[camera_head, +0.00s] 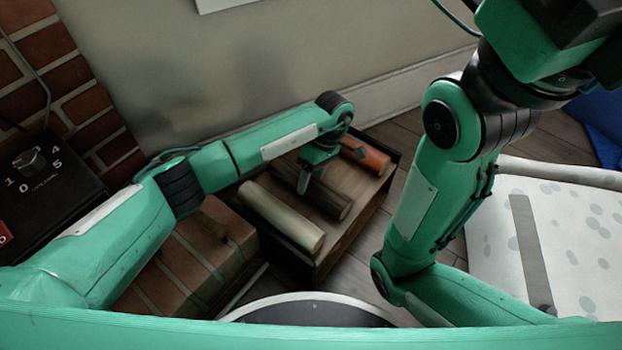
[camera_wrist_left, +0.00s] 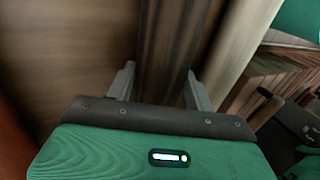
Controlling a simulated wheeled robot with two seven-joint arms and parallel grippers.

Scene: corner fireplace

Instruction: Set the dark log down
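The dark log (camera_head: 331,199) lies along the wooden box (camera_head: 365,203), between a pale log (camera_head: 283,217) on its left and an orange-red log (camera_head: 367,155) on its right. My left gripper (camera_head: 312,174) reaches down over the dark log. In the left wrist view the dark log (camera_wrist_left: 168,45) runs between the two fingers, which sit close against both its sides. The gripper looks shut on it. Whether the log touches the box floor cannot be told. My right gripper is out of view; only its arm shows at the right.
Brick edging (camera_head: 190,268) stands left of the box, and a black control box with a dial (camera_head: 30,160) is at the far left. A wall is behind. A pale spotted surface (camera_head: 560,240) lies at the right. Part of the box floor right of the dark log is bare.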

